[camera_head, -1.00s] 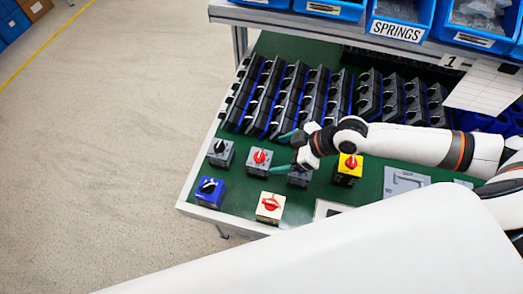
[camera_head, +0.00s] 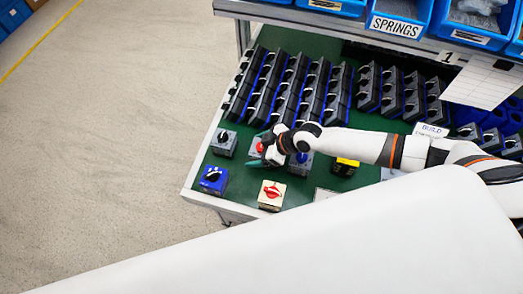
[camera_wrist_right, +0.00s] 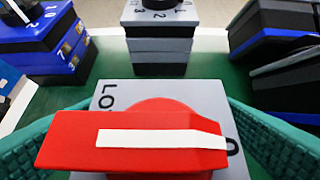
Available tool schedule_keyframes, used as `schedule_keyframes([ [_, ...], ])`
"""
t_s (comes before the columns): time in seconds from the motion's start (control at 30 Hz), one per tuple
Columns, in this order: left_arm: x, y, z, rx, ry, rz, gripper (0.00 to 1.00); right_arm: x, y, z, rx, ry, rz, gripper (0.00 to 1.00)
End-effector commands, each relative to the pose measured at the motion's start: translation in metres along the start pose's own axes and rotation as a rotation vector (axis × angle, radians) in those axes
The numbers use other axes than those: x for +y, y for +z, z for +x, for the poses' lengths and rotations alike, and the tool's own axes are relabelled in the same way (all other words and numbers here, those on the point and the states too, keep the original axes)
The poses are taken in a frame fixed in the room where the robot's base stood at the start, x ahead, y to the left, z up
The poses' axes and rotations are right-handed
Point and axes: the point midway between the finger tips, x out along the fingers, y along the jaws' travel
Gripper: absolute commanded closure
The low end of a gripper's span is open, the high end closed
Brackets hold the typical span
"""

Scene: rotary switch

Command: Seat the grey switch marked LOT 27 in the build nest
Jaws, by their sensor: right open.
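A grey switch with a red knob (camera_head: 256,147) stands at the left of the green bench. In the right wrist view its red knob (camera_wrist_right: 130,140) with a white bar fills the near middle. Its grey top shows letters starting "LO"; the knob covers the rest. My right gripper (camera_head: 259,149) is open, with its teal fingers on either side of this switch; contact cannot be told. Other grey switches have a black knob (camera_head: 223,142) and a blue knob (camera_head: 300,163). A BUILD label (camera_head: 431,130) stands at the right; the nest is mostly hidden by my arm. My left gripper is not in view.
A blue switch (camera_head: 213,180), a cream switch (camera_head: 271,195) and a yellow and black switch (camera_head: 346,166) stand close by. Rows of dark switches (camera_head: 290,90) fill the back. Parts bins (camera_head: 397,20) hang above. The bench's left edge (camera_head: 196,165) is near.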

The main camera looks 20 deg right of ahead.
Motion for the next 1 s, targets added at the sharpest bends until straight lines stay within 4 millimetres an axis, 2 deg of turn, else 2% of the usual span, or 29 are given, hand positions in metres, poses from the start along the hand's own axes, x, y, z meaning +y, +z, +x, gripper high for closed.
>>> schedule_keyframes([
  [0.27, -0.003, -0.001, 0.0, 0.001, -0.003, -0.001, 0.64, 0.0, 0.0, 0.003, 0.001, -0.001, -0.001, 0.16],
  [0.6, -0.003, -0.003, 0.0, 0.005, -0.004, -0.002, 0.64, 0.0, 0.0, 0.003, 0.001, -0.001, 0.0, 0.7],
  [0.87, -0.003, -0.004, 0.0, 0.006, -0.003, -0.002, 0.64, -0.001, 0.003, 0.001, -0.001, -0.001, -0.001, 0.7],
  [1.0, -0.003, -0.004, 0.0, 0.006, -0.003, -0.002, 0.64, -0.001, 0.016, -0.012, -0.004, -0.001, -0.004, 0.7],
])
